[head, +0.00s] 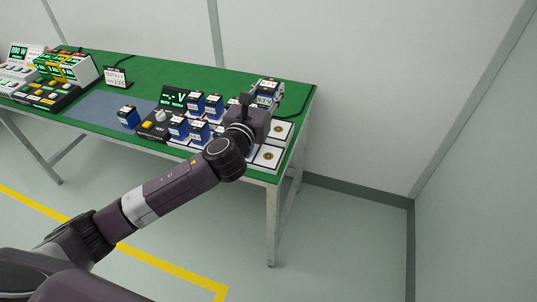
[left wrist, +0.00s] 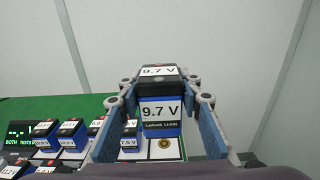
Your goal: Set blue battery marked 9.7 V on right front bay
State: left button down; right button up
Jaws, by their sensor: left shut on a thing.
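My left gripper (left wrist: 160,108) is shut on a blue battery with a black top (left wrist: 159,112), marked 9.7 V on its front and top. The battery also shows in the head view (head: 265,99), held upright near the table's right end. White bays with round gold contacts lie at the right of the table: a front one (head: 268,156) and one behind it (head: 282,131), both empty. An empty contact pad (left wrist: 164,146) also shows below the held battery in the left wrist view. My left arm hides part of the bays. My right gripper is not in view.
Several blue batteries (head: 197,131) stand on bays left of my gripper. One battery (head: 128,117) stands alone on a grey mat (head: 92,105). A black display (head: 173,97) stands behind. Other equipment (head: 50,85) fills the table's left end.

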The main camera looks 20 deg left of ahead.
pick_arm(q)
notch_tip(320, 180, down, 20)
jog(key=b, duration=0.5)
jog(key=shift+r, duration=0.25)
jog(key=shift+f, duration=0.1)
jog(key=c, duration=1.8)
grip_release()
jog(key=shift+f, duration=0.15)
jog(key=shift+o, duration=0.7)
